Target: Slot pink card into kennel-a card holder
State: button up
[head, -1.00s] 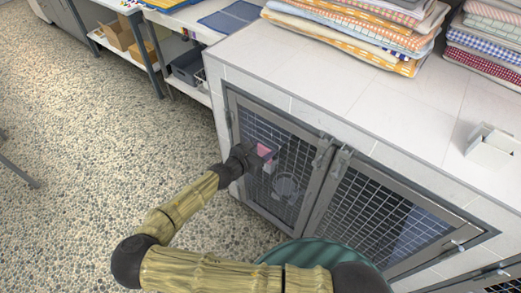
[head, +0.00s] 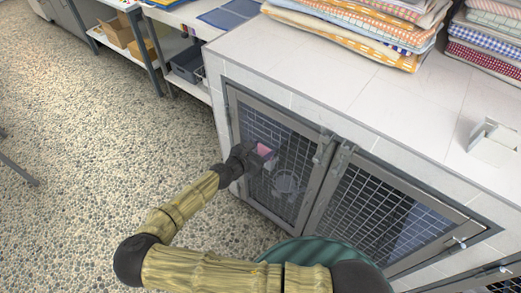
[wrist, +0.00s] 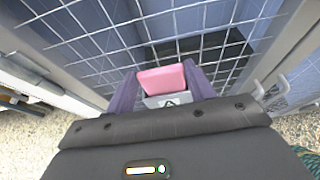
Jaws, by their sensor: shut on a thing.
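The pink card (wrist: 163,80) is held between the two purple fingers of my gripper (wrist: 164,92) in the wrist view. A pale grey piece with a dark triangle mark (wrist: 168,100) shows just below the card between the fingers; it looks like the card holder, but I cannot tell whether the card is inside it. The card's lower edge is hidden.
The right mesh door (head: 375,215) stands beside the left one, with latches (head: 325,148) between them. Folded towels (head: 350,35) and a small white box (head: 494,143) are on the white counter (head: 300,65).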

jog(key=o, duration=1)
jog(key=shift+o, duration=0.2)
jog(key=shift+a, duration=0.1)
jog(key=v, duration=1.7)
jog(key=shift+r, duration=0.2)
